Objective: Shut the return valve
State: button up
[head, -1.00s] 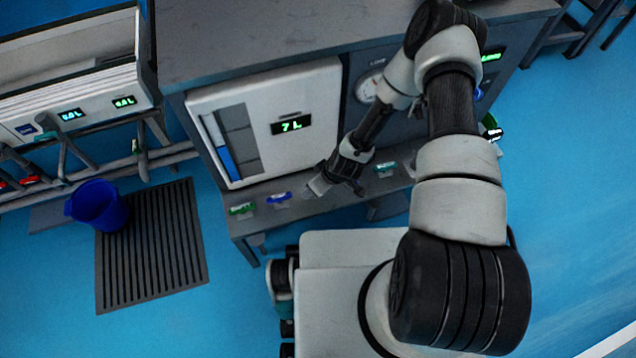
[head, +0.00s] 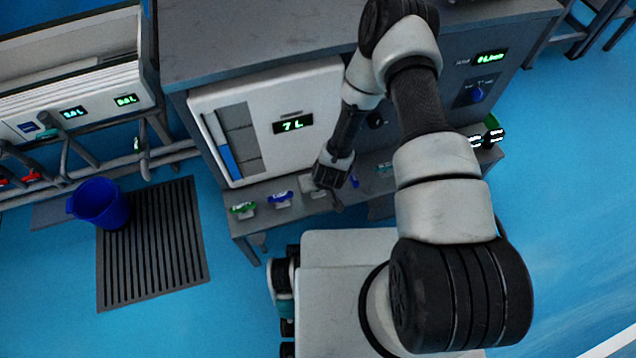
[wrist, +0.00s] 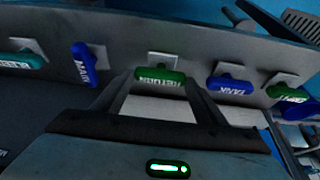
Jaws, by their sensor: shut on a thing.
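The return valve (wrist: 160,78) has a green handle marked RETURN and sits on a pale square mount in the wrist view. Its handle lies crosswise in that picture, between my gripper's (wrist: 160,88) two fingertips, and my gripper is shut on it. In the head view my gripper (head: 331,198) is low at the bench's front ledge, and it hides the return valve there. The blue TANK handle shows to the right (wrist: 232,86) and the blue MAIN handle to the left (wrist: 82,63).
A teal handle (wrist: 22,60) lies farther left and another green handle (wrist: 287,91) farther right in the wrist view. A white tank (head: 270,130) showing 7 L stands behind the ledge. A blue bucket (head: 98,204) stands on a floor grate (head: 150,245) at left.

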jog(key=o, duration=1.1)
jog(key=shift+c, duration=0.2)
jog(key=p+v, duration=0.4)
jog(key=v, duration=1.3)
jog(key=shift+s+r, duration=0.15)
jog(key=shift+s, duration=0.05)
